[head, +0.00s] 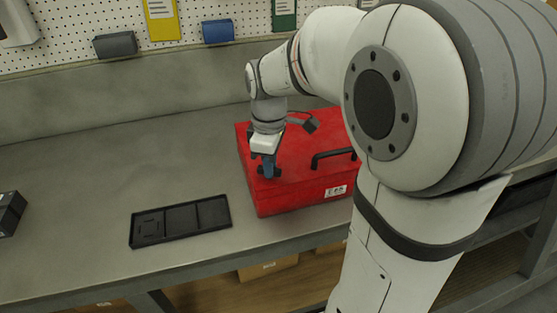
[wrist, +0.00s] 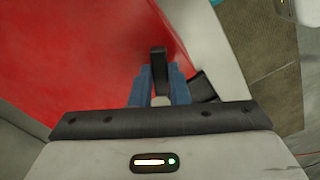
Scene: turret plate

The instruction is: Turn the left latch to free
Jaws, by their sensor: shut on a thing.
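A red case (head: 300,195) lies on the grey bench with a black handle (head: 332,156) and a white label. My gripper (head: 268,172) is over the left part of its lid, pointing down. In the wrist view, the blue fingers of my gripper (wrist: 160,80) are shut on a black upright latch (wrist: 158,59), which sticks out beyond the fingertips, over the red lid (wrist: 70,50). In the head view the fingers mostly hide this latch, and its turn angle is hard to tell. My arm hides the case's right end.
A flat black tray (head: 180,221) with compartments lies left of the case near the bench's front edge. A dark box (head: 10,212) sits at far left. Bins (head: 218,31) hang on the pegboard behind. The bench (head: 120,170) left of the case is mostly clear.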

